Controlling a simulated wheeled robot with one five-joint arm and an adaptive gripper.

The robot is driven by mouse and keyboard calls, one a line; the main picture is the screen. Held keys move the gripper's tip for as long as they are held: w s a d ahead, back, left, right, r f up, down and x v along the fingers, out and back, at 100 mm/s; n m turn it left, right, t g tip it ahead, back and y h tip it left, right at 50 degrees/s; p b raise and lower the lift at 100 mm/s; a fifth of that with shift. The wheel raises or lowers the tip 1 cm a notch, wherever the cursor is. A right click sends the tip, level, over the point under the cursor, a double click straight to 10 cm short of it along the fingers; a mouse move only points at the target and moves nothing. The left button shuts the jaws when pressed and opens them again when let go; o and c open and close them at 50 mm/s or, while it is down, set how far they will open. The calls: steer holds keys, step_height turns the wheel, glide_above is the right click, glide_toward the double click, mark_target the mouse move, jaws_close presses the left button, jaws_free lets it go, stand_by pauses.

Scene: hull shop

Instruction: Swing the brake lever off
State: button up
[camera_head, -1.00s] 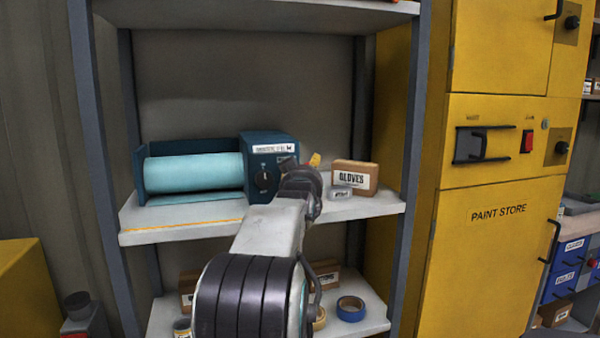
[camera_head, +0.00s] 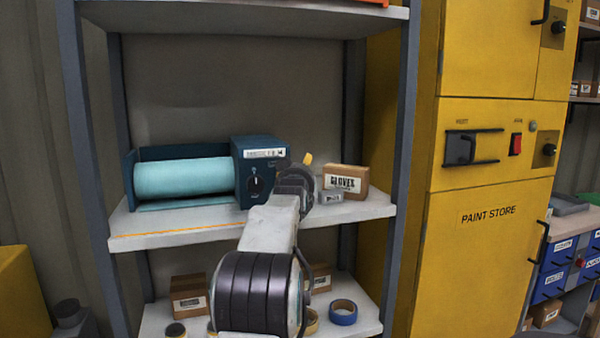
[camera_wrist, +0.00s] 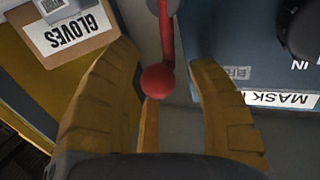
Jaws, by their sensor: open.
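The brake lever (camera_wrist: 165,45) is a thin red bar with a red ball at its end, seen in the wrist view. The ball lies between the two yellow fingers of my gripper (camera_wrist: 163,62), which are apart. The bar runs close by the tip of the right finger; whether they touch I cannot tell. In the head view my gripper (camera_head: 304,172) is just right of the blue masking machine (camera_head: 262,182), and the lever is hidden there. The machine has a black knob and a pale blue roll (camera_head: 185,177).
A gloves box (camera_head: 346,180) and a small grey box (camera_head: 330,196) stand close right of my gripper on the shelf (camera_head: 160,236). A grey post (camera_head: 402,150) and the yellow paint store cabinet (camera_head: 480,240) are further right. Tape rolls and boxes lie on the lower shelf.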

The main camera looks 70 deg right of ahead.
steer(key=shift+r, duration=0.1)
jaws_close()
stand_by(0.3)
steer(key=shift+a+r, duration=0.1)
steer(key=shift+a, duration=0.05)
steer(key=shift+b, duration=0.35)
